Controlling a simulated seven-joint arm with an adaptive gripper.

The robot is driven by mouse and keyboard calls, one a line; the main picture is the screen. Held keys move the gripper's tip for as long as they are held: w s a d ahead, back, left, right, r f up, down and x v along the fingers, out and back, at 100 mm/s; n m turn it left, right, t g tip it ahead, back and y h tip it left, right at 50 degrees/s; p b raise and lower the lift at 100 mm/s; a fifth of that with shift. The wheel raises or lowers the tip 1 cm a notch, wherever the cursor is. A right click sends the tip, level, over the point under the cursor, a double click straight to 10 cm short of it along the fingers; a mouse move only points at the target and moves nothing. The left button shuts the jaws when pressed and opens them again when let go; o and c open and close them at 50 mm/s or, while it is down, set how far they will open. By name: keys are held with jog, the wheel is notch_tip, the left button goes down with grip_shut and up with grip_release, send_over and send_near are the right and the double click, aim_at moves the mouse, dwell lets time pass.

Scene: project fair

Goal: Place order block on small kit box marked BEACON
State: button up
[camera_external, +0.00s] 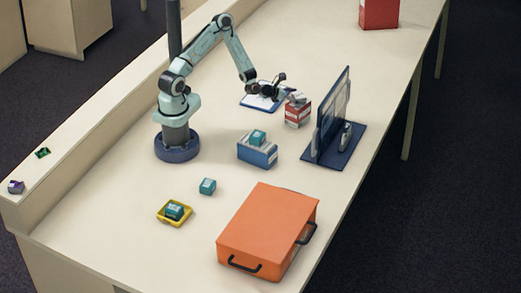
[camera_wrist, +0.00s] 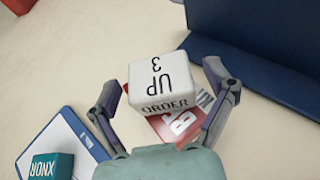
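The white order block (camera_wrist: 162,85), lettered "UP 3" and "ORDER", lies between my gripper's fingers in the wrist view. In the external view the block (camera_external: 297,97) is on or just above the top of a small red and white box (camera_external: 298,115); contact is not clear. The red box's label (camera_wrist: 182,124) shows a large "B" in the wrist view; the block and a finger hide the rest. My gripper (camera_wrist: 163,80) looks open, one finger on each side of the block with small gaps. It also shows in the external view (camera_external: 283,85).
A blue stand with an upright panel (camera_external: 335,120) is close on the right. An orange case (camera_external: 268,228) fills the front right.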

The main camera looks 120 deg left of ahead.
aim_at(298, 96)
jog(key=shift+r, duration=0.1)
jog(key=v, duration=0.3)
jog(key=shift+r, duration=0.45)
notch_tip(298, 96, up, 6)
jog(key=d+r+m+g+h, duration=0.2)
jog(key=d+m+g+h, duration=0.25)
jog(key=d+m, duration=1.35)
jog(key=s+d+r+m+g+h, duration=0.2)
jog(key=s+d+m, duration=0.4)
jog(key=s+m, duration=0.3)
jog(key=s+d+r+m+g+h, duration=0.2)
jog(key=s+d+m, duration=0.5)
jog(key=m, duration=0.9)
jog(key=s+r+g, duration=0.1)
jog(key=s, duration=0.1)
jog(key=shift+s+d+m, duration=0.15)
jog(key=shift+s+m, duration=0.15)
jog(key=shift+m, duration=0.1)
jog(key=shift+r, duration=0.15)
